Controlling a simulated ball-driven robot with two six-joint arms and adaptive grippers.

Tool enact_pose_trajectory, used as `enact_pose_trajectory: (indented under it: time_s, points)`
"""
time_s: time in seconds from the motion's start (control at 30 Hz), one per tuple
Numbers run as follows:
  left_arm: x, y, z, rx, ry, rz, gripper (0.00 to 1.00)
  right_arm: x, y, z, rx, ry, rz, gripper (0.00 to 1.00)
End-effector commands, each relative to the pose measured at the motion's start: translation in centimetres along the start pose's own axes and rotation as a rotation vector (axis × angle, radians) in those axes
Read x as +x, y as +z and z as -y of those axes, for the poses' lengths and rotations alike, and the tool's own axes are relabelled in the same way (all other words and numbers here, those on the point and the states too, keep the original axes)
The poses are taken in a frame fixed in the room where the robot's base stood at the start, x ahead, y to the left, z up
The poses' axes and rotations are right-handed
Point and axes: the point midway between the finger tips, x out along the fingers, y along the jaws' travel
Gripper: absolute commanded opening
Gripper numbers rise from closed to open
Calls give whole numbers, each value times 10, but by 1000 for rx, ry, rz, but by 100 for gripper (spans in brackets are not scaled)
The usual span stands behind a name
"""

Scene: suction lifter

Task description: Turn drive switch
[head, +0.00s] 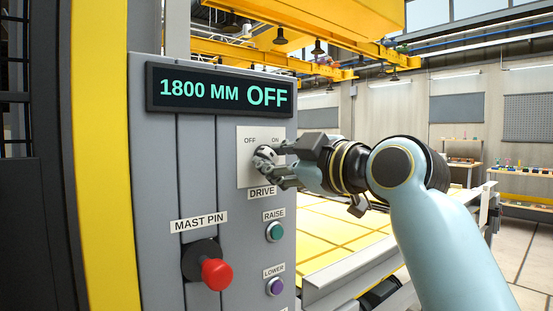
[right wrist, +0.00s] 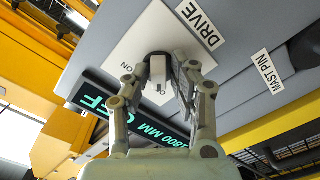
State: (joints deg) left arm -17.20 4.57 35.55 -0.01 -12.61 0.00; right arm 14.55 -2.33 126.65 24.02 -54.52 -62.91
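The drive switch (right wrist: 158,69) is a pale knob on a light square plate (head: 246,175) marked OFF and ON, above the DRIVE label. In the head view my right gripper (head: 272,161) is at the switch and covers much of it. In the right wrist view the two fingers of my right gripper (right wrist: 159,73) stand on either side of the knob, their tips close to it. Whether both tips press on it cannot be made out. The display (head: 220,92) above reads 1800 MM OFF. My left gripper is not in view.
Below the switch are a green RAISE button (head: 274,232) and a purple LOWER button (head: 275,287). A red-knobbed mast pin (head: 216,274) sticks out at lower left. A yellow-topped platform (head: 335,222) lies behind the panel, under my right arm.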

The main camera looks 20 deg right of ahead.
Motion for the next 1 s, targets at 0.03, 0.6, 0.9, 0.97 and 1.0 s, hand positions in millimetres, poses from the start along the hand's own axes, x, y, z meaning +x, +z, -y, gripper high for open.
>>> enact_pose_trajectory:
  time_s: [0.03, 0.6, 0.9, 0.97, 1.0]
  points:
    - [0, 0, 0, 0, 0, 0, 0, 0, 0, 0, 0, 1, 0, 33]
    - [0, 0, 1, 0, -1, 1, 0, -38, 1, 0, -5, 2, 1, 38]
    - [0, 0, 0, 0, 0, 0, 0, -74, 0, 0, -2, 1, 0, 38]
    - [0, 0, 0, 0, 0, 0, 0, -75, 0, 0, 0, 1, -1, 38]
    - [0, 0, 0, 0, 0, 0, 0, -76, 0, 0, 1, 1, -1, 38]
